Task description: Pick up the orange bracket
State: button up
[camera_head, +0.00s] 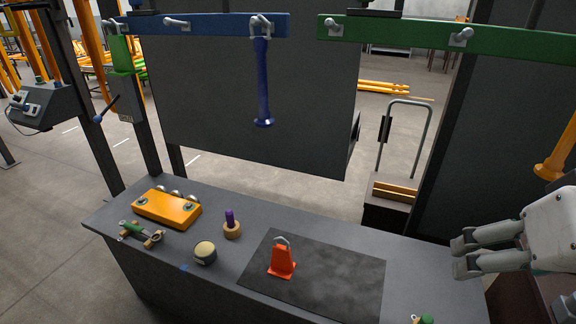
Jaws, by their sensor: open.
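An orange-red bracket (282,262) stands upright on a dark mat (335,285) on the grey workbench. A grey metal loop shows at its top. My gripper (462,257) is at the right of the view, to the right of the bracket and apart from it. Its two fingers point left with a gap between them. Nothing is between the fingers.
On the bench's left are a yellow-orange block (166,208), a green-handled piece (140,233), a round yellow-topped object (205,252) and a purple peg on a wooden base (232,228). A blue hanging tool (262,85) hangs above the bench.

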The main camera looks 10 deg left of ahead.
aim_at(282, 265)
jog(key=u, duration=0.75)
jog(key=l+u, duration=0.75)
jog(key=k+l, duration=0.05)
